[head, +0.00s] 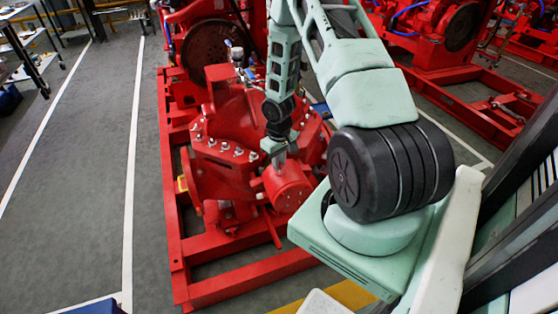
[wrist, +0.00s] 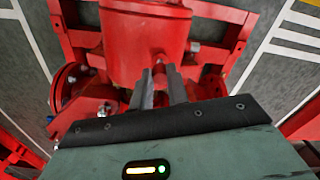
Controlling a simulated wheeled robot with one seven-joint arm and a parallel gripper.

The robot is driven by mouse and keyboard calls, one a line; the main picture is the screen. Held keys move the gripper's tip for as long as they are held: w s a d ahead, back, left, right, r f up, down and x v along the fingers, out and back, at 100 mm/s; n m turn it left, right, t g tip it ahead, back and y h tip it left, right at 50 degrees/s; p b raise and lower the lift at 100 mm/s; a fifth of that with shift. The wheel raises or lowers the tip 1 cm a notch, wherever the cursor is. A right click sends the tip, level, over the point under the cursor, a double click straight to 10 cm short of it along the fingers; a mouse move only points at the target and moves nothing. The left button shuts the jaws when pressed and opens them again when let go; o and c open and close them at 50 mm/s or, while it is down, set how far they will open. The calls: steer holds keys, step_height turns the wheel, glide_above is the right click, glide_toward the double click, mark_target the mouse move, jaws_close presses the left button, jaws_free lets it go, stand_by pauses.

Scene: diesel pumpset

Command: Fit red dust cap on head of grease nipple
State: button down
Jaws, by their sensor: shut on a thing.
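My gripper (head: 280,163) points down at the red cylindrical housing (head: 291,188) on the front of the red pump. In the wrist view, the two grey fingers of my gripper (wrist: 160,76) are shut on a small red piece, which looks like the dust cap (wrist: 159,71). The cap sits between the fingertips, right by the lower edge of the housing (wrist: 150,40). The grease nipple cannot be made out; the fingers and cap may hide it. I cannot tell whether the cap touches the nipple or the housing.
The red pump casing (head: 232,135), with several bolts, stands around the gripper. A red base frame (head: 235,285) runs below it. Open grey floor (head: 75,170) with white lines lies to the left. Other red machines (head: 440,40) stand behind at the right.

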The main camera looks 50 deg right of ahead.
steer(key=shift+f+b, duration=0.75)
steer(key=shift+f, duration=0.55)
steer(key=c, duration=1.3)
jaws_free()
steer(key=shift+r, duration=0.15)
step_height(320, 180, up, 17)
steer(key=shift+r+p, duration=0.1)
steer(key=shift+p, duration=0.45)
